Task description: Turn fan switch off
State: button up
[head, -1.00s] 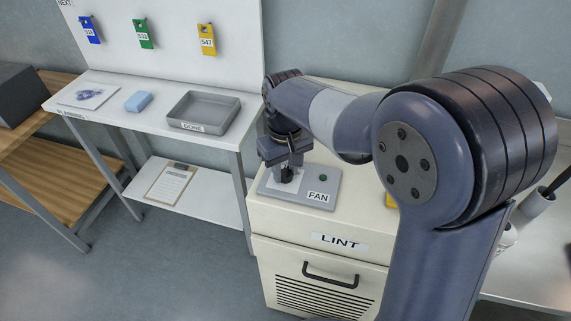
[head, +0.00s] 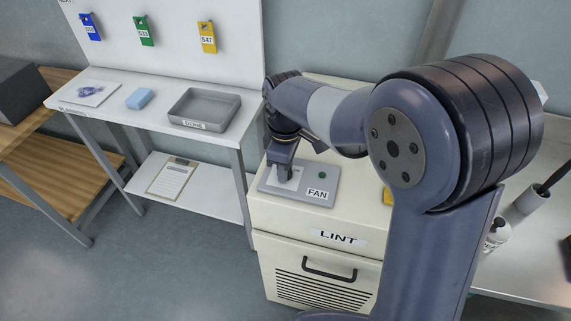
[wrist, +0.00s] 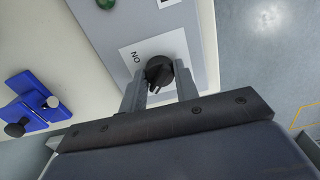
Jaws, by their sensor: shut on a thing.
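The fan switch is a black rotary knob (wrist: 159,71) on a white label that reads "ON" in the wrist view. It sits on a grey panel (head: 325,199) marked "FAN" on top of the cream cabinet. My gripper (wrist: 160,85) is shut on the knob, with one finger at each side of it.
The cream cabinet (head: 290,245) has a "LINT" label and a black handle. To the left, a white table (head: 140,117) holds a grey "DONE" tray (head: 204,109) and a blue block (head: 139,98). A blue object (wrist: 40,103) lies beside the panel in the wrist view.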

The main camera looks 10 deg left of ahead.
dwell(0.4)
jog(key=o, duration=1)
jog(key=shift+c, duration=0.2)
jog(key=shift+r, duration=0.1)
notch_tip(320, 180, up, 11)
jog(key=shift+f, duration=0.2)
notch_tip(320, 180, down, 11)
